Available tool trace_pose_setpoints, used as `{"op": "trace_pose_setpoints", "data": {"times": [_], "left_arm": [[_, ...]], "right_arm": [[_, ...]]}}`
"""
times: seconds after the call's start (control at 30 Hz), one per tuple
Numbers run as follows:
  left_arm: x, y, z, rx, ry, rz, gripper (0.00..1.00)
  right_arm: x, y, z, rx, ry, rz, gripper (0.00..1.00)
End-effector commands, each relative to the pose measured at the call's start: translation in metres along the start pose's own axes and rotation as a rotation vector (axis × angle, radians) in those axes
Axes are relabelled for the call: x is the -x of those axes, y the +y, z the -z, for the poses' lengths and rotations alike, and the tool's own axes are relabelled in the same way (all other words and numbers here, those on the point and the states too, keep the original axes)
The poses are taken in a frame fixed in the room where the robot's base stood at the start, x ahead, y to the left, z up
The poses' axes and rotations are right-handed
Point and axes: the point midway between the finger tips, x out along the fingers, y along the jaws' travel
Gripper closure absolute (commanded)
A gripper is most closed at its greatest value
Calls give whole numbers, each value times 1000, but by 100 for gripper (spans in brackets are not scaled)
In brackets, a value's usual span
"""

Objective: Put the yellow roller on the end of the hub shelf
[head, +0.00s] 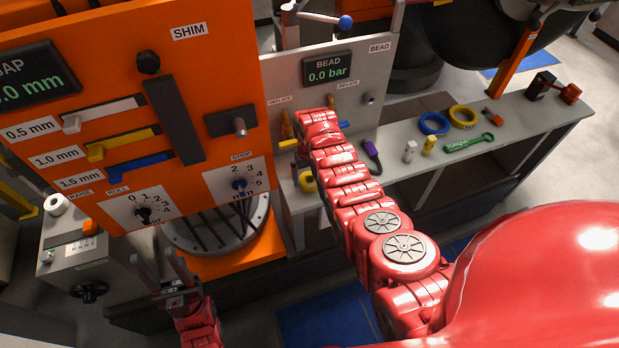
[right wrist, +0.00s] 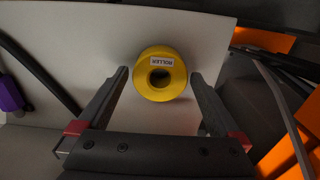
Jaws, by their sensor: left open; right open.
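The yellow roller (right wrist: 161,88) stands on a pale surface in the right wrist view, with a "ROLLER" label and a dark centre hole. It also shows in the head view (head: 307,182), partly covered by my right arm. My right gripper (right wrist: 159,74) is open, its fingertips on either side of the roller in the picture, with small gaps visible. I cannot tell how deep the roller sits between them. My left gripper (head: 154,256) is open and empty at the lower left, in front of the orange machine. I cannot tell which surface is the hub shelf.
A grey bench (head: 545,118) runs right, holding a blue ring (head: 433,123), a yellow ring (head: 462,117), a green tool (head: 468,143) and small white and yellow cylinders. A purple-handled tool (head: 372,152) lies near my right arm. The orange machine (head: 105,60) stands left.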

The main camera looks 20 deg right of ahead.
Motion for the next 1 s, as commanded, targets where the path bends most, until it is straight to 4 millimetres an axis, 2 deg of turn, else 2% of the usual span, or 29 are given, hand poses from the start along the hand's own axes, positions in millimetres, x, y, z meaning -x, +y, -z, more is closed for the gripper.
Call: {"op": "trace_pose_setpoints", "data": {"times": [0.27, 0.57, 0.6, 0.63, 0.8, 1.0], "left_arm": [[8, 0, -1, 0, 0, 0, 50], [26, 1, -4, 0, 0, 0, 50], [14, 1, -2, 0, -1, 0, 50], [10, 0, -2, 0, 0, 0, 50], [5, 0, -1, 0, 0, 0, 50], [5, 0, -1, 0, 0, 0, 50]], "right_arm": [[30, 0, 2, 1, 8, -1, 0], [82, 0, 1, 1, 8, -1, 0], [96, 0, 0, 1, 6, -1, 0], [101, 0, 0, 1, 5, -1, 0], [112, -1, 0, 1, 2, 0, 0], [113, -1, 0, 1, 2, 0, 0]]}}
